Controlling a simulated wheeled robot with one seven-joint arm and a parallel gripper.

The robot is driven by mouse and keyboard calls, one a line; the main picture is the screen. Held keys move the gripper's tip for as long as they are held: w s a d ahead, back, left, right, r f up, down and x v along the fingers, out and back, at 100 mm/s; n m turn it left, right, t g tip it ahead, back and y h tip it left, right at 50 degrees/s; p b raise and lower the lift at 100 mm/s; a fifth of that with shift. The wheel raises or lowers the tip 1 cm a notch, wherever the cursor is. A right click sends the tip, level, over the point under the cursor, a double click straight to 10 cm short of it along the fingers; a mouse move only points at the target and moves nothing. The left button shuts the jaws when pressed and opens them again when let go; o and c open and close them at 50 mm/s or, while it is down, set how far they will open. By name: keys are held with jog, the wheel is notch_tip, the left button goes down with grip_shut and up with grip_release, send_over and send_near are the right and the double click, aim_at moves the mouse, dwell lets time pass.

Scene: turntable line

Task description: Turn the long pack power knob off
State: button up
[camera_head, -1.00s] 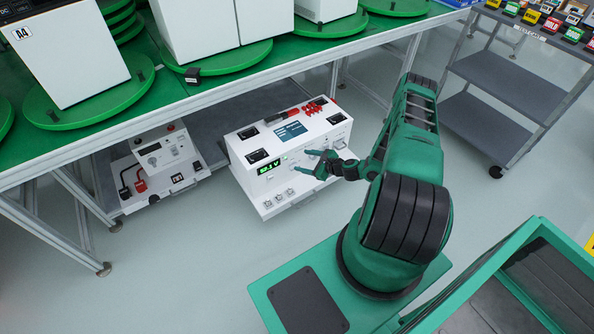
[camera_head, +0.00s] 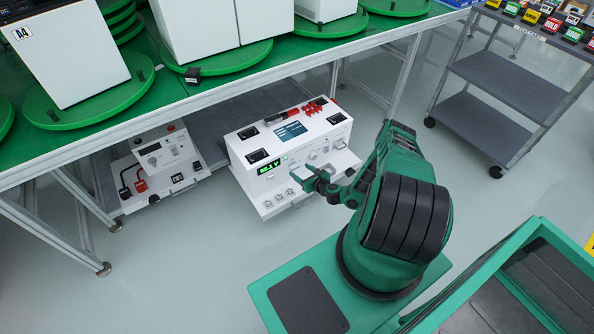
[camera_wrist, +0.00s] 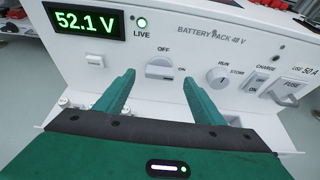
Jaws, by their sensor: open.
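The long white battery pack (camera_head: 285,150) sits on the low shelf under the bench, its front panel facing my arm. In the wrist view its panel reads "BATTERY PACK 48 V", with a 52.1 V display (camera_wrist: 84,21) and a lit green LIVE lamp (camera_wrist: 142,23). The power knob (camera_wrist: 160,68) has OFF above it and ON to its right; its grip bar lies level, in line with ON. My gripper (camera_wrist: 159,82) is open, its fingers to either side of the knob and apparently short of the panel. In the head view my gripper (camera_head: 303,178) is in front of the pack.
A RUN/STOR knob (camera_wrist: 217,76), a CHARGE switch (camera_wrist: 258,82) and a 50 A fuse (camera_wrist: 290,90) are to the right on the panel. A smaller white unit (camera_head: 160,160) stands left of the pack. The green bench (camera_head: 120,115) overhangs behind. A grey cart (camera_head: 510,80) stands right.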

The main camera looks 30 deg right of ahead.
aim_at(296, 168)
jog(key=shift+x, duration=1.9)
jog(key=shift+c, duration=0.2)
jog(key=c, duration=1)
